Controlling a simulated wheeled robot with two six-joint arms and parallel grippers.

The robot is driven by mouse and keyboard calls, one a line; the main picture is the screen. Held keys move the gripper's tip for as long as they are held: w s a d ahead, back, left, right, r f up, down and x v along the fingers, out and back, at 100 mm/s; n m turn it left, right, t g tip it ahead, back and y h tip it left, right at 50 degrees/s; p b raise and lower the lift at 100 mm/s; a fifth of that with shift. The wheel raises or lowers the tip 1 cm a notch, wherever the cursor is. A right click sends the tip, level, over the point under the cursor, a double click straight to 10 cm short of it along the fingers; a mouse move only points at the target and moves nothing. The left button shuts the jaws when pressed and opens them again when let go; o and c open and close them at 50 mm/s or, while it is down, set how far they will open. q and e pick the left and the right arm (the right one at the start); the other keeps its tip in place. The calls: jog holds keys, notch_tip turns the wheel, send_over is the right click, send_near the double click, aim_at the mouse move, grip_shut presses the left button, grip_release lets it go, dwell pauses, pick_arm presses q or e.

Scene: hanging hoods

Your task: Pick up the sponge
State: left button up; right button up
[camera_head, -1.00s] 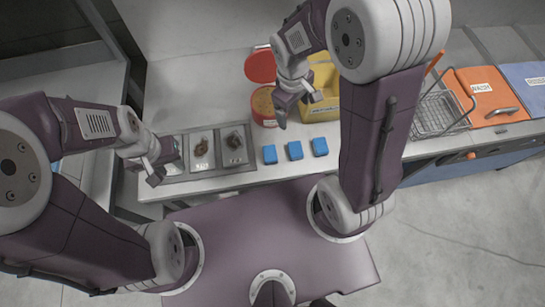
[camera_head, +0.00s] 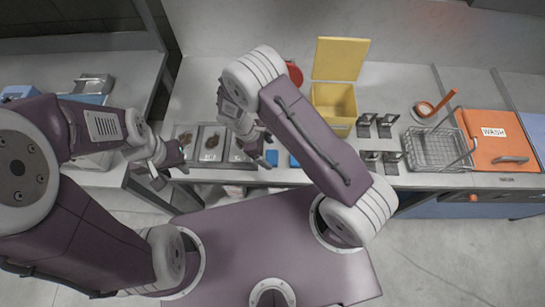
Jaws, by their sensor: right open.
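Small blue blocks that look like sponges lie in a row near the front edge of the counter. One blue block (camera_head: 271,157) is just right of my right gripper, and a second blue block (camera_head: 294,160) is partly covered by my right arm. A third is not visible. My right gripper (camera_head: 264,150) is open over the counter beside the left block, its fingers pointing down; I cannot tell whether it touches the block. My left gripper (camera_head: 171,176) is open and empty by the counter's left front corner.
A grey tray (camera_head: 188,135) with dark items lies left of the blocks. Behind stand a red lid (camera_head: 294,73) and a yellow open box (camera_head: 334,98). To the right are black stands (camera_head: 384,124), a wire basket (camera_head: 436,147) and an orange "WASH" panel (camera_head: 490,134).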

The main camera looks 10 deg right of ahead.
aim_at(272, 156)
jog(key=shift+d+f+p, duration=0.15)
jog(key=shift+f+p, duration=0.15)
jog(key=x, duration=0.2)
jog(key=p+x, duration=0.1)
jog(key=x, duration=0.1)
jog(key=shift+w+f, duration=0.1)
jog(key=shift+w, duration=0.15)
jog(key=shift+f, duration=0.25)
jog(key=shift+s, duration=0.1)
jog(key=c, duration=1.4)
jog(key=shift+r, duration=0.1)
jog(key=shift+c, duration=0.2)
jog(key=r, duration=0.2)
jog(key=r+b, duration=0.1)
jog(key=r, duration=0.1)
jog(key=shift+s+d+r, duration=0.1)
jog(key=shift+s+r, duration=0.05)
jog(key=shift+s, duration=0.1)
jog(key=s+d+r+b, duration=0.2)
jog(key=s+d+r, duration=0.2)
jog(key=s, duration=0.6)
notch_tip(272, 156, up, 3)
jog(key=shift+f+b, duration=0.2)
jog(key=shift+b, duration=0.1)
jog(key=shift+s, duration=0.1)
